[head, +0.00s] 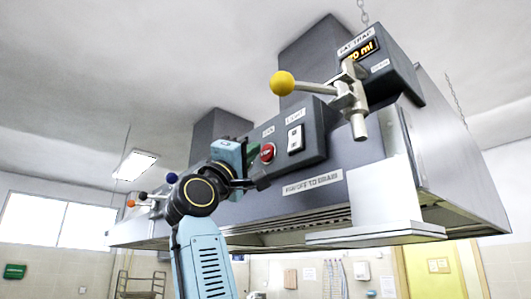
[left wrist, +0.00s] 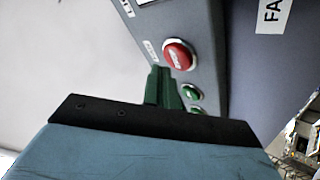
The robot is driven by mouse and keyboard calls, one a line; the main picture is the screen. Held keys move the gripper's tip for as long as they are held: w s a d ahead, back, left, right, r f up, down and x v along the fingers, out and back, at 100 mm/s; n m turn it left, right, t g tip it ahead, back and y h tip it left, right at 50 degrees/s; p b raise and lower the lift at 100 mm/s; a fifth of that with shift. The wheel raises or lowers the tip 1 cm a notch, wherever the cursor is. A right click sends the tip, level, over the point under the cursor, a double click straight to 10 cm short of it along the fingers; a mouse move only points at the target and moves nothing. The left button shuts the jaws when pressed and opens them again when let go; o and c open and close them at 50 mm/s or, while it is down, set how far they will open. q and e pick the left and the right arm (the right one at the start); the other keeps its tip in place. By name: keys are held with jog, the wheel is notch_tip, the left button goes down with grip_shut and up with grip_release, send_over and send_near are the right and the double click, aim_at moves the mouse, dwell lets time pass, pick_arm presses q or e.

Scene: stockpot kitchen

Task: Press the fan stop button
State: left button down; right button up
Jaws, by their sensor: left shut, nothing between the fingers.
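In the left wrist view the closed fingertips (left wrist: 160,72) appear just below and left of the button. I see no contact with it. My right gripper is in neither view.
Green buttons (left wrist: 192,92) sit below the red one, close to my fingers. A white light switch (head: 295,138) is to its right on the control box (head: 315,130). A yellow-knobbed lever (head: 283,83) sticks out above.

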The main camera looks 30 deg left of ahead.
pick_arm(q)
jog(key=shift+w, duration=0.1)
jog(key=shift+w+d, duration=0.15)
jog(key=shift+w, duration=0.15)
jog(key=shift+w+d, duration=0.2)
jog(key=shift+w, duration=0.15)
dwell(1.1)
jog(key=shift+s, duration=0.1)
jog(key=shift+s+a+b, duration=0.3)
jog(key=shift+s+b, duration=0.15)
jog(key=shift+s, duration=0.2)
jog(key=shift+s+a+b, duration=0.35)
jog(key=shift+s+b, duration=0.05)
jog(key=shift+s, duration=0.35)
jog(key=shift+s+a+b, duration=0.3)
jog(key=shift+s+b, duration=0.05)
jog(key=shift+s, duration=0.45)
jog(key=shift+s+a+b, duration=0.35)
jog(key=shift+s+b, duration=0.05)
jog(key=shift+s, duration=0.35)
